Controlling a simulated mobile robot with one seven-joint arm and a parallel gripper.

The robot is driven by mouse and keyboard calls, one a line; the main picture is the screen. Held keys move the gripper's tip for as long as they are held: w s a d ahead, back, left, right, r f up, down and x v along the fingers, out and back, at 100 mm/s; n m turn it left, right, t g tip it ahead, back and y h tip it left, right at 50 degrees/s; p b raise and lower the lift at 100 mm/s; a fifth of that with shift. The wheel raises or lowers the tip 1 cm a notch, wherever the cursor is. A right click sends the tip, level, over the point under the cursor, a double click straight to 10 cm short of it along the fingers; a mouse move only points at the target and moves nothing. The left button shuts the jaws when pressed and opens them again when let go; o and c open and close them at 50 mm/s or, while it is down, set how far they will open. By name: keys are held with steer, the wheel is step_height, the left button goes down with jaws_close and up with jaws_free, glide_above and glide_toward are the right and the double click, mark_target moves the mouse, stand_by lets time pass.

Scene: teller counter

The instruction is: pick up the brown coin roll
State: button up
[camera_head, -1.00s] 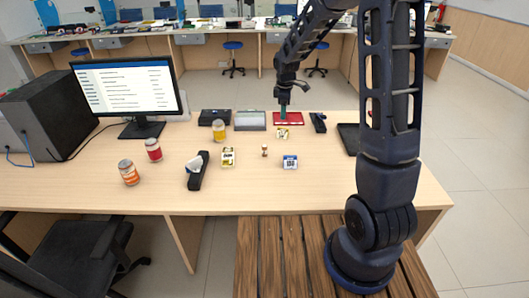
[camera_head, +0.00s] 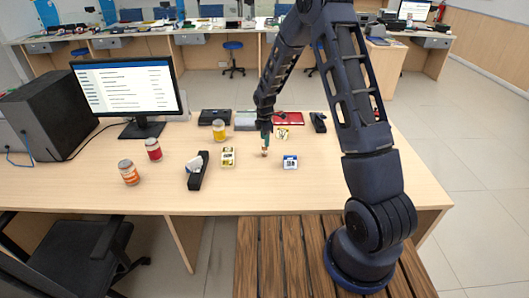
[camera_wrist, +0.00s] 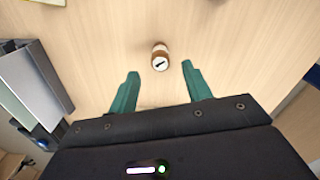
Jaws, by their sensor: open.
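The brown coin roll (camera_wrist: 160,51) stands on the counter in the wrist view, with a pale end marked by a dark line facing the camera. It lies just beyond and between the two green fingertips of my gripper (camera_wrist: 160,70). The fingers are spread apart with nothing between them. In the head view my gripper (camera_head: 266,142) is low over the counter, and the coin roll (camera_head: 265,153) shows only in part at its tips.
A blue-and-white labelled item (camera_head: 290,162) sits right of the gripper, a yellow-labelled one (camera_head: 228,157) left. A black stapler-like object (camera_head: 198,171), jars (camera_head: 129,173) and a red tray (camera_head: 289,118) stand around. The front counter strip is clear.

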mark_target(265, 149)
steer(key=shift+f, duration=3.5)
steer(key=shift+c, duration=0.2)
jaws_close()
